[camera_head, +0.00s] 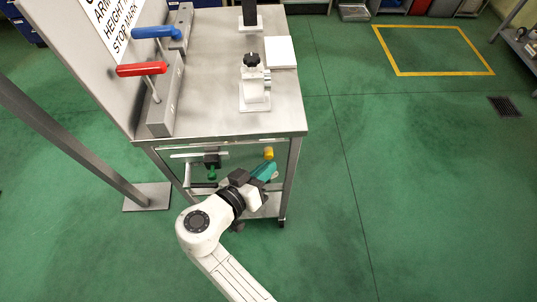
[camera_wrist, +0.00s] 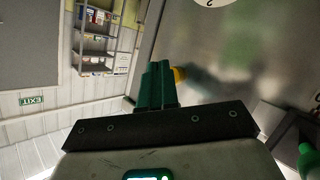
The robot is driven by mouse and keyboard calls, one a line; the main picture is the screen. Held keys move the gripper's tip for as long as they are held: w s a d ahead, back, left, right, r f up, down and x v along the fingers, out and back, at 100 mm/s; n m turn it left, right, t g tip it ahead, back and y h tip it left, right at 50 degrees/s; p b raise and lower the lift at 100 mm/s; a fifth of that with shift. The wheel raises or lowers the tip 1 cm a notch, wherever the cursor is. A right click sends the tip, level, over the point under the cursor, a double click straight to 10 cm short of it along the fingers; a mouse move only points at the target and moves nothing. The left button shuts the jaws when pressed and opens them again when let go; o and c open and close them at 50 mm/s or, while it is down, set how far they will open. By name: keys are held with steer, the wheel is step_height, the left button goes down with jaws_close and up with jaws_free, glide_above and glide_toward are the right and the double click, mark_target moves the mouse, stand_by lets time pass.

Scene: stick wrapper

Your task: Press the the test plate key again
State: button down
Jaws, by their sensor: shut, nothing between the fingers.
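A yellow key-like knob (camera_head: 268,153) stands out at the right of the cart's front panel. No label reads on it, so I cannot tell for certain that it is the test plate key. My gripper (camera_head: 267,168), with teal fingers, is just in front of and below it. The fingers are shut together and empty. In the wrist view the shut fingers (camera_wrist: 158,82) point at the grey metal panel (camera_wrist: 225,55), and the yellow knob (camera_wrist: 180,74) shows right beside them, partly hidden. I cannot tell whether they touch.
A green knob (camera_head: 212,174) on a dark mount is left of my gripper. The metal cart top (camera_head: 215,95) carries a white fixture (camera_head: 254,90), a white plate (camera_head: 281,52), and red (camera_head: 142,69) and blue (camera_head: 157,32) levers. Floor to the right is clear.

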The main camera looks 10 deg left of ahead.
steer(key=shift+s+d, duration=0.15)
steer(key=shift+s, duration=0.3)
steer(key=shift+s, duration=0.1)
steer(key=s, duration=0.2)
steer(key=s+d+p, duration=0.1)
steer(key=s, duration=0.1)
steer(key=shift+s, duration=0.35)
stand_by(0.7)
